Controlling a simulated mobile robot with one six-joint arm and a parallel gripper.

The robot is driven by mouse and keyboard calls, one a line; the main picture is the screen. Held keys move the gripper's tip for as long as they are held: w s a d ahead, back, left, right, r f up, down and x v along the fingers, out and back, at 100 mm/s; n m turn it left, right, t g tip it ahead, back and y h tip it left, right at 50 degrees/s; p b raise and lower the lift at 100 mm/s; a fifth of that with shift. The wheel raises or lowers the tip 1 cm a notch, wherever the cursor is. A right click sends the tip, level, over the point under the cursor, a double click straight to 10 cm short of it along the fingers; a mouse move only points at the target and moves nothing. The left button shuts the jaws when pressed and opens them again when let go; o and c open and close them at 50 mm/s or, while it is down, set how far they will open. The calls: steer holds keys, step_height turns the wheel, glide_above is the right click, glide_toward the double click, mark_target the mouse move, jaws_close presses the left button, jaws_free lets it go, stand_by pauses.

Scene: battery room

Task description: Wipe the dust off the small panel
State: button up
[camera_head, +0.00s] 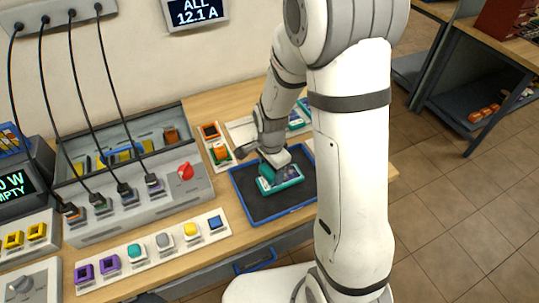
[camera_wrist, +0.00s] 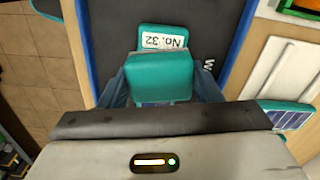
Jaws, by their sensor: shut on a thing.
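A small panel (camera_head: 287,180) with a teal frame and dark cells lies on a dark mat with a blue rim (camera_head: 255,208). Its teal end with a white label "No. 32" (camera_wrist: 163,41) shows in the wrist view. My gripper (camera_head: 271,164) is low over the panel, its fingers shut on the sides of a teal block (camera_wrist: 158,80). The block covers much of the panel in the wrist view. I cannot tell whether the block touches the panel. Dust is too small to make out. My gripper also shows in the wrist view (camera_wrist: 163,92).
A second teal-framed panel (camera_head: 296,121) lies behind the mat; it also shows in the wrist view (camera_wrist: 287,115). A grey console (camera_head: 143,204) with cables and a red knob (camera_head: 186,171) stands left. A strip of coloured buttons (camera_head: 150,249) lies in front of it.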

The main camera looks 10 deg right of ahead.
steer(key=shift+r+p, duration=1.5)
steer(key=shift+r, duration=1.1)
